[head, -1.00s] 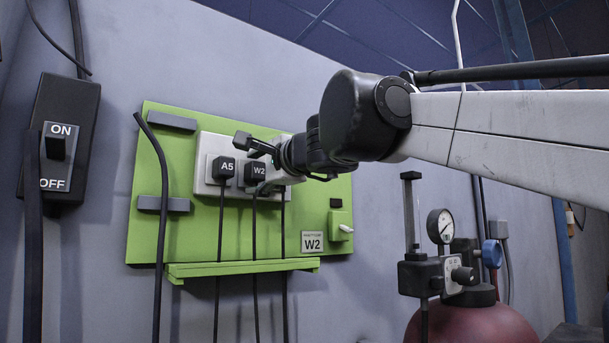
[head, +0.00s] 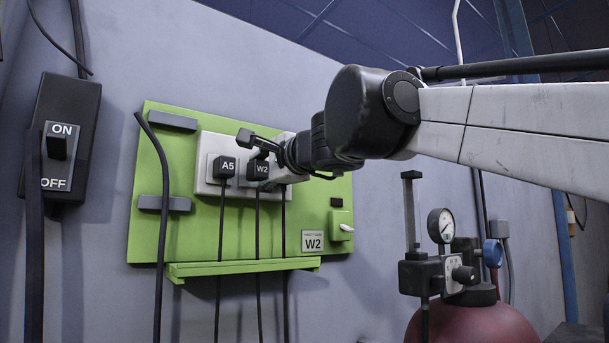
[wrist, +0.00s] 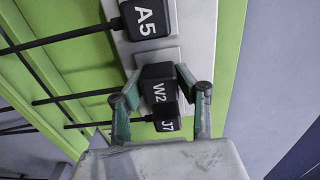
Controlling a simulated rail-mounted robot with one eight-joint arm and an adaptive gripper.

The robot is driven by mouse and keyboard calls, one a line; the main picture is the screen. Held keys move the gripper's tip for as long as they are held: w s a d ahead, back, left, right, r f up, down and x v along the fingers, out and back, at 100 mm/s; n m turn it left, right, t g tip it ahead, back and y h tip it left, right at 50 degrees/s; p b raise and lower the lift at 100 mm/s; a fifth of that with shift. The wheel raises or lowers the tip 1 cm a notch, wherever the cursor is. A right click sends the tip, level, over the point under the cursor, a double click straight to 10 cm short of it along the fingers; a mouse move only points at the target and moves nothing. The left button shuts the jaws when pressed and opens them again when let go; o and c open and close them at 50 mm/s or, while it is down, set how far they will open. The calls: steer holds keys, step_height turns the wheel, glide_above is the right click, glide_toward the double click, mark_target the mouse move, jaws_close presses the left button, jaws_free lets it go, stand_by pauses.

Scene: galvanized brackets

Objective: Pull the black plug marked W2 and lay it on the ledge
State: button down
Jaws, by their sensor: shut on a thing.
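The black plug marked W2 (head: 257,170) is at the middle of the white socket strip, its cable hanging down. My gripper (wrist: 162,78) is shut on it, one finger on each side, as the wrist view shows. The W2 plug (wrist: 158,88) appears to stand off its socket plate in the wrist view; the exact gap is hard to tell. In the head view my gripper (head: 261,164) reaches in from the right and partly covers the strip. The green ledge (head: 245,266) runs along the bottom of the green board, and its top looks clear except for the cables passing it.
Plug A5 (head: 224,168) is close to the left of W2. Plug J7 (wrist: 166,125) is close on the other side, hidden in the head view by my gripper. Cables hang past the ledge. A W2 sign (head: 312,241) is lower right; a gauge (head: 441,226) and red tank stand right.

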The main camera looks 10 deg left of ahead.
mark_target(263, 170)
steer(key=shift+v, duration=2.55)
